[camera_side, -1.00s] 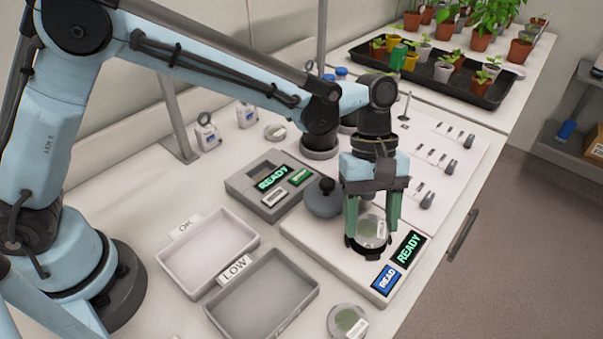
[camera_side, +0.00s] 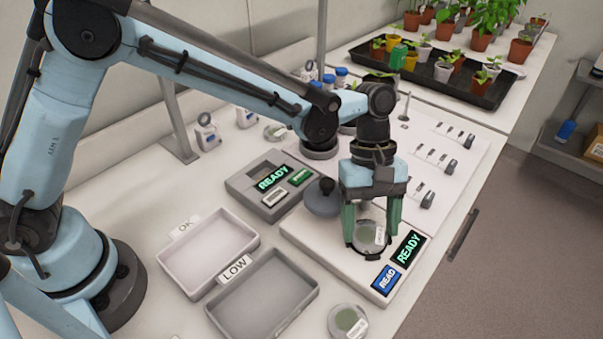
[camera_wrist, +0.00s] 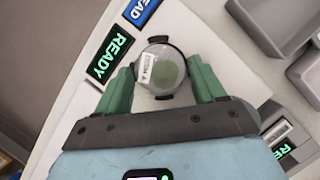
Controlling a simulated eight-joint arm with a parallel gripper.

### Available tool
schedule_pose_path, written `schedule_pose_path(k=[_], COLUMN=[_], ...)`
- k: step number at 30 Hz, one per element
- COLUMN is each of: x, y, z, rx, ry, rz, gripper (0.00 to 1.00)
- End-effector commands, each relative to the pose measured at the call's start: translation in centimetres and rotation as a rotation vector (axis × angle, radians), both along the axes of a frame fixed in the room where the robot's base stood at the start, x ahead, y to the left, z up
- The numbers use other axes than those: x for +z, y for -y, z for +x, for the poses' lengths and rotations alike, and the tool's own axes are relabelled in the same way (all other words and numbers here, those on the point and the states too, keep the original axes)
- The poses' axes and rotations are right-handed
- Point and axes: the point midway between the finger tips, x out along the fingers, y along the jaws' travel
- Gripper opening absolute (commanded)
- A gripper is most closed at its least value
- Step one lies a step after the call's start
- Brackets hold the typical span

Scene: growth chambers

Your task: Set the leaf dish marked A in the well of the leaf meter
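A clear round leaf dish (camera_side: 369,237) with a green leaf disc and a white label lies in the round dark-rimmed well of the white leaf meter (camera_side: 318,243). It also shows in the wrist view (camera_wrist: 162,68), looking flat; I cannot read its mark for sure. My gripper (camera_side: 371,240) is down over the well with one green finger on each side of the dish. The fingers look slightly spread, just clear of the rim. The meter's screen (camera_side: 409,248) shows READY, beside a blue READ button (camera_side: 386,279).
A grey domed lid with a knob (camera_side: 322,200) stands close left of my gripper. A second dish (camera_side: 347,321) lies at the front. Trays marked OK (camera_side: 180,263) and LOW (camera_side: 228,318) lie to the left. A grey device (camera_side: 245,187) showing READY is behind them.

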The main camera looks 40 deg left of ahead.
Motion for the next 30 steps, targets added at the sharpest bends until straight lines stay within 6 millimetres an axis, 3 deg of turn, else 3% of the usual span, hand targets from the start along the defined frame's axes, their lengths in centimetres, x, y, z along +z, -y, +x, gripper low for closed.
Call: schedule_pose_path(k=[1,4,16,30], x=[0.0,0.0,0.8,8.7], y=[0.0,0.0,-0.3,-2.8], z=[0.0,0.0,0.2,2.4], rx=[0.0,-0.001,0.001,0.001], ry=[-0.001,-0.001,-0.001,-0.001], rz=[0.001,0.001,0.001,0.001], gripper=[0.79,0.92,0.92,0.92])
